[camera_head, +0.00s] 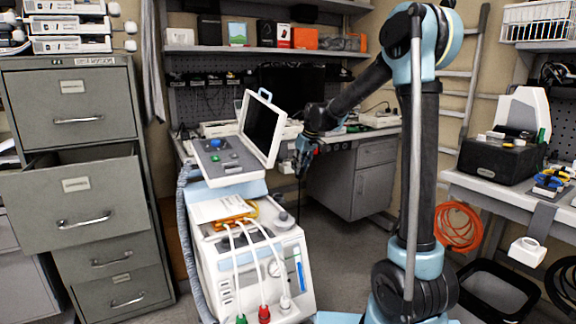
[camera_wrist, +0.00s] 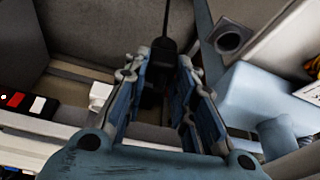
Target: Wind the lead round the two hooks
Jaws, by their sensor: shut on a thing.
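My gripper (camera_head: 304,160) is beside the tilted screen of the medical cart, on its right. In the wrist view, the gripper (camera_wrist: 168,118) has its blue-padded fingers around a dark plug-like end of the lead (camera_wrist: 161,50). The thin black lead runs on from that end toward the top of the picture. In the head view, a thin dark line, likely the lead (camera_head: 299,199), hangs below the gripper close to the cart's right side. I cannot clearly make out the two hooks. A small white block (camera_wrist: 100,94) stands left of the fingers in the wrist view; I cannot tell whether it is a hook.
The cart (camera_head: 247,262) has white hoses with coloured plugs on its front. A filing cabinet (camera_head: 78,140) with an open drawer stands left. A bench (camera_head: 345,137) stands behind, and a side table (camera_head: 500,194) and black bin (camera_head: 497,290) stand right. Floor shows behind the cart.

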